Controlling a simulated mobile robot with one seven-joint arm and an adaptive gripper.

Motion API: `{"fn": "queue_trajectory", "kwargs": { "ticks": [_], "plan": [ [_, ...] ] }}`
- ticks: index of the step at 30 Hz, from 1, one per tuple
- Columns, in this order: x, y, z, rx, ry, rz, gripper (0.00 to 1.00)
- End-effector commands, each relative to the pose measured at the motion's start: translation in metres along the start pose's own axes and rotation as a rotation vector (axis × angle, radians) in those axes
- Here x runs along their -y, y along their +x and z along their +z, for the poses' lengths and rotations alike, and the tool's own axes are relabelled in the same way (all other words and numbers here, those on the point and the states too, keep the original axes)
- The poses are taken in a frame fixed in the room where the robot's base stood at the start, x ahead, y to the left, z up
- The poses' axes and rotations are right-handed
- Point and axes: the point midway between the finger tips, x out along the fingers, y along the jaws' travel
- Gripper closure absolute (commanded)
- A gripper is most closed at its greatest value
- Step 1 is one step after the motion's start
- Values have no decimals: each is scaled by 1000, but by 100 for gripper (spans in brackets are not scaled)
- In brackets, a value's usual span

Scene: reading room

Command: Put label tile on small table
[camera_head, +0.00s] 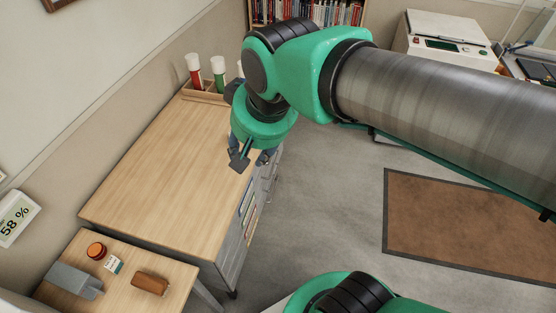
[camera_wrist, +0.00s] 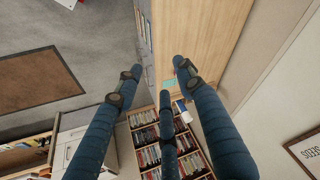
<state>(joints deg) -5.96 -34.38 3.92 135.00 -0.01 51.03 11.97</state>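A small white tile with dark green marks, which looks like the label tile (camera_head: 114,264), lies on the small wooden table (camera_head: 128,297) at the lower left of the head view. It is between an orange-lidded jar (camera_head: 96,250) and a brown block (camera_head: 149,283). My gripper (camera_head: 251,160) is far from it, above the right edge of the larger wooden desk (camera_head: 160,165). In the wrist view the fingers of my gripper (camera_wrist: 155,78) are spread apart. A small teal patch (camera_wrist: 169,84) shows between them; I cannot tell what it is.
A grey scoop-like object (camera_head: 74,281) lies on the small table. A rack (camera_head: 205,95) with red- and green-filled tubes stands at the desk's far end. Most of the desk top is bare. A brown mat (camera_head: 465,225) lies on the open floor to the right.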

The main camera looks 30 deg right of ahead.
Motion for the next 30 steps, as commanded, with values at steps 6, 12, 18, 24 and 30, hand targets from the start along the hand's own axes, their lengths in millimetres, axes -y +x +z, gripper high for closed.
{"fn": "queue_trajectory", "kwargs": {
  "ticks": [6,12,18,24,30],
  "plan": [
    [-32,-16,39,-52,-76,26,62],
    [-43,-20,55,-69,-111,38,62],
    [-44,-20,57,-69,-117,40,62],
    [-44,-20,56,-70,-116,39,62],
    [-44,-20,56,-70,-116,39,62]
  ]
}}
